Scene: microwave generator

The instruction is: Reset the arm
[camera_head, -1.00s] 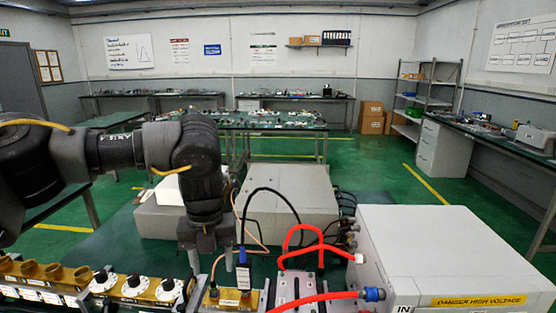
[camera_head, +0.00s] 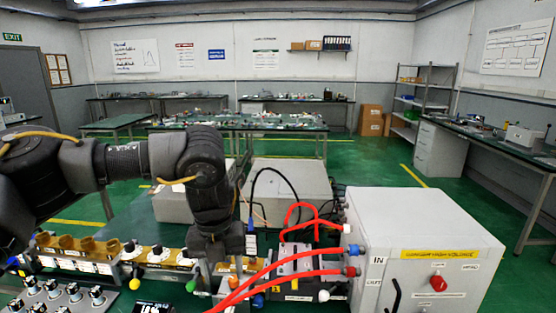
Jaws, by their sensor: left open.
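My left arm enters from the left in the head view and bends down at the wrist. My left gripper (camera_head: 221,268) points down, open, over the row of brass and black bench parts. Its fingertips are partly lost among these parts, and I cannot tell whether they touch anything. I see nothing held between the fingers. My right gripper is not in view.
A grey high-voltage box (camera_head: 425,235) stands at the right, with red hoses (camera_head: 300,256) running to its left side. A valve row (camera_head: 85,252) and a knob panel (camera_head: 55,297) are at left. Grey boxes (camera_head: 287,188) stand behind.

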